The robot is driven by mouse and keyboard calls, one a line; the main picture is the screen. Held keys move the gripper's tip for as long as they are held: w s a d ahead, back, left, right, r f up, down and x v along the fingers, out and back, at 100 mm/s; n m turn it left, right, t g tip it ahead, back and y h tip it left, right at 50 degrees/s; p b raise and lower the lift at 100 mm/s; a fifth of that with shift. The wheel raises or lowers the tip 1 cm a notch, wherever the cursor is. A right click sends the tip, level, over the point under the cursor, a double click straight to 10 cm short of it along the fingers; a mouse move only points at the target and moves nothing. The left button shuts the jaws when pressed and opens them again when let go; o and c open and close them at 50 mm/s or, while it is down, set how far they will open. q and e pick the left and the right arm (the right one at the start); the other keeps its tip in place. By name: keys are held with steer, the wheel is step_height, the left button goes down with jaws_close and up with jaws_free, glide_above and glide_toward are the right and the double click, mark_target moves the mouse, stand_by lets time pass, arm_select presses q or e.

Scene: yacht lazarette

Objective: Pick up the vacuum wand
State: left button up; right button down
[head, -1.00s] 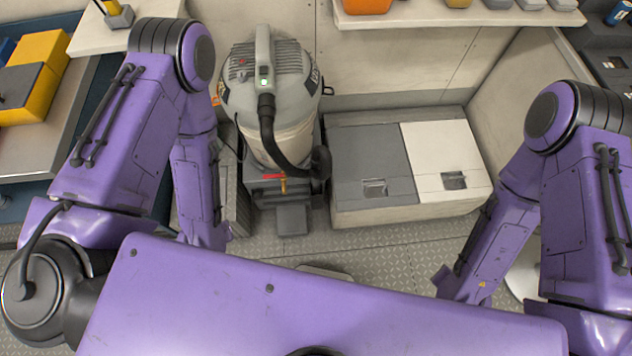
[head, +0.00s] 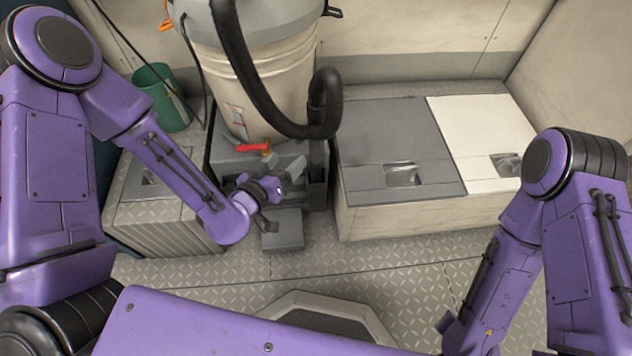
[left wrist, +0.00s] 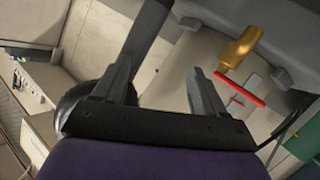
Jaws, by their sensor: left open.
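The vacuum (head: 265,75) has a pale drum and stands on a dark wheeled base at the back. Its black hose (head: 262,95) loops down and up to a dark upright part (head: 318,150) at the right of the base. I cannot tell which part is the wand. My left gripper (head: 290,178) is open and empty in front of the base, just left of that upright part. In the left wrist view the open jaws (left wrist: 160,68) have a dark tube (left wrist: 149,32) beyond the left finger. My right gripper is out of view.
A red lever (head: 253,148) with a brass fitting (left wrist: 241,48) is close to my left gripper. A low locker (head: 400,215) with grey and white lids stands right of the vacuum. A green bucket (head: 160,95) stands left. The diamond-plate floor (head: 400,270) has free room.

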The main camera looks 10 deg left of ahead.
mark_target(321, 117)
arm_select(q)
steer(key=w+d+r+m+t, duration=0.1)
steer(key=w+d, duration=0.1)
steer(key=w, duration=0.1)
steer(key=w+d+r+m+h, duration=0.1)
steer(key=w+d+r+m, duration=0.1)
steer(key=w, duration=0.2)
steer(key=w+d+r+m+t+h, duration=0.1)
steer(key=w+d+r+m, duration=0.1)
steer(key=w, duration=0.1)
steer(key=shift+w+d+r+t, duration=0.2)
steer(key=shift+w+d+t, duration=0.05)
steer(key=shift+w+t, duration=0.05)
steer(key=c, duration=1.1)
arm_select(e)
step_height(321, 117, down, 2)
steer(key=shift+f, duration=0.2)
